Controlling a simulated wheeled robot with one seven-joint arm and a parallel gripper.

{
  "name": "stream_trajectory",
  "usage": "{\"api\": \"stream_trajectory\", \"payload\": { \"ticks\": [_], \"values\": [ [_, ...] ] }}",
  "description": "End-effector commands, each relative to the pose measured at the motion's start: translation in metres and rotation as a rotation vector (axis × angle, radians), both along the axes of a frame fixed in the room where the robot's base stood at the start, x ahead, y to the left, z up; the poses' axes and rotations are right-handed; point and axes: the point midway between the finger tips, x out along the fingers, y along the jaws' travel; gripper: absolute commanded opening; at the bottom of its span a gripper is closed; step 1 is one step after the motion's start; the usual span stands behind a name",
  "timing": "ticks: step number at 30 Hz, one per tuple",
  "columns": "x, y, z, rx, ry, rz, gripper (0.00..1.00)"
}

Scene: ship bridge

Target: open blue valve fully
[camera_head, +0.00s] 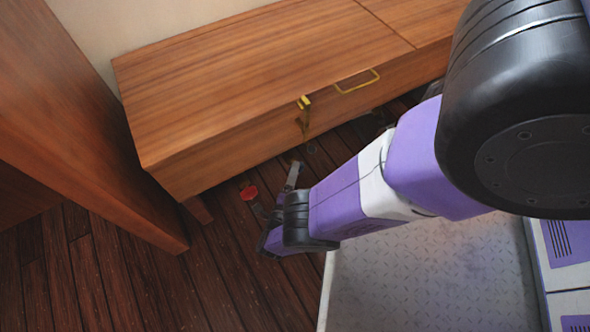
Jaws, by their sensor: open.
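No blue valve can be made out in the head view; my arm and gripper may be hiding it. A small red round piece (249,192), perhaps a valve handle, shows low over the floor in front of the wooden cabinet, just left of my gripper. My gripper (277,191) is low beside the cabinet's front, at the end of my purple and white arm. Its jaws are open. One grey finger shows clearly; the other is dark and hard to separate from the dark stem under the red piece. I cannot tell whether they touch.
A long wooden cabinet (235,75) stands against the wall, with a yellow handle (357,82) and a small yellow-topped fitting (304,103) on its front. A tall wooden panel (75,120) stands at the left. The dark plank floor (130,270) is clear at the lower left.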

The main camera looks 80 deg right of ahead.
Motion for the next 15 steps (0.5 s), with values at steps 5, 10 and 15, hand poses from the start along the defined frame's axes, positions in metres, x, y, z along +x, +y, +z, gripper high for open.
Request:
{"api": "stream_trajectory", "payload": {
  "ticks": [5, 10, 15],
  "values": [
    [0.002, 0.026, 0.002, 0.002, -0.001, 0.004, 0.71],
    [0.004, 0.043, 0.004, 0.001, -0.001, 0.002, 0.71],
    [0.004, 0.049, 0.004, 0.001, 0.0, 0.0, 0.71]
  ]
}}
